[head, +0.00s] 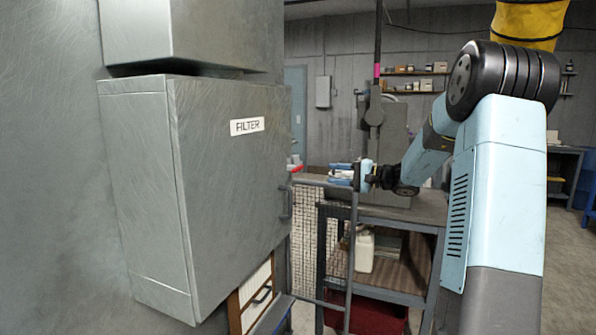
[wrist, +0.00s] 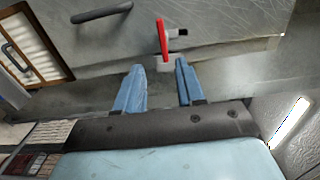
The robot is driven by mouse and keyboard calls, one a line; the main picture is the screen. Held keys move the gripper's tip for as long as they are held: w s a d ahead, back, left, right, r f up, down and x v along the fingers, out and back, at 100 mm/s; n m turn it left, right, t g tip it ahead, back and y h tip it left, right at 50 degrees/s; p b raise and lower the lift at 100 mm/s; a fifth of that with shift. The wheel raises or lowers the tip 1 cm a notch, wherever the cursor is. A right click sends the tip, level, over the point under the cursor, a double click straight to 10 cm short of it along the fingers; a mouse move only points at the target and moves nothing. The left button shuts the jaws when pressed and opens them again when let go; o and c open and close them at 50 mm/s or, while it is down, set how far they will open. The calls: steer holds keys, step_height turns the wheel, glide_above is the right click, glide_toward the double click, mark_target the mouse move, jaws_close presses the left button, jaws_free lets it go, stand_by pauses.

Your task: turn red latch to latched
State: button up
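The red latch (wrist: 162,38) is a thin red lever on the grey filter cabinet face in the wrist view, with a pale block at one end and a dark stub beside it. In the head view only a small red bit (head: 293,168) shows past the cabinet's right edge. My gripper (wrist: 159,65) is open, its two blue fingers apart, with the latch just beyond the tips and roughly between them. I see no clear contact. In the head view my gripper (head: 338,174) points left toward the cabinet edge, apart from it.
The grey cabinet (head: 230,180) labelled FILTER fills the left, with a dark handle (head: 285,202) that also shows in the wrist view (wrist: 102,12). A mesh gate (head: 325,235) stands below my gripper. A workbench (head: 425,210) with a shelf holding a white jug (head: 364,251) stands behind.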

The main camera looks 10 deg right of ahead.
mark_target(298, 167)
steer(key=x, duration=1.3)
steer(key=shift+w+r, duration=0.1)
steer(key=shift+w, duration=0.45)
jaws_close()
